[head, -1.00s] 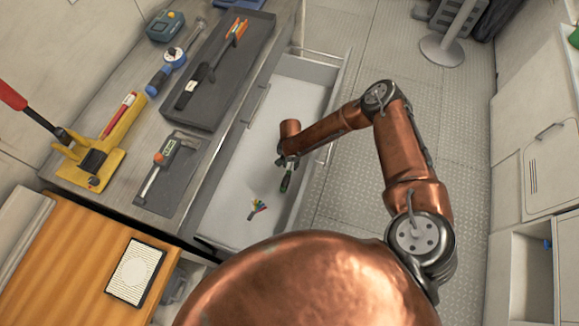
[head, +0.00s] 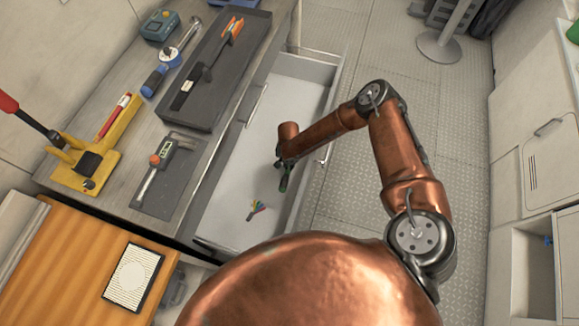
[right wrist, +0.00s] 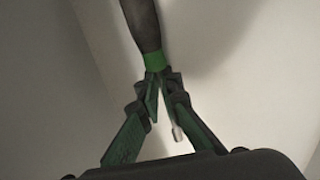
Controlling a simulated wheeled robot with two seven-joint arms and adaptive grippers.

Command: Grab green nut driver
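The green nut driver (right wrist: 142,25) shows in the right wrist view, with a dark handle, a green collar and a short bright metal end lower down. My right gripper (right wrist: 161,84) has its green-padded fingers closed together on it just below the collar. In the head view my right gripper (head: 283,184) points down inside the open white drawer (head: 228,216). There the driver is too small and too covered by the gripper to make out clearly. I cannot tell whether it touches the drawer floor. My left gripper is not in view.
The bench at left holds a caliper (head: 160,165), a dark tray (head: 197,113) and a yellow tool (head: 85,165). Floor (head: 350,210) lies to the right.

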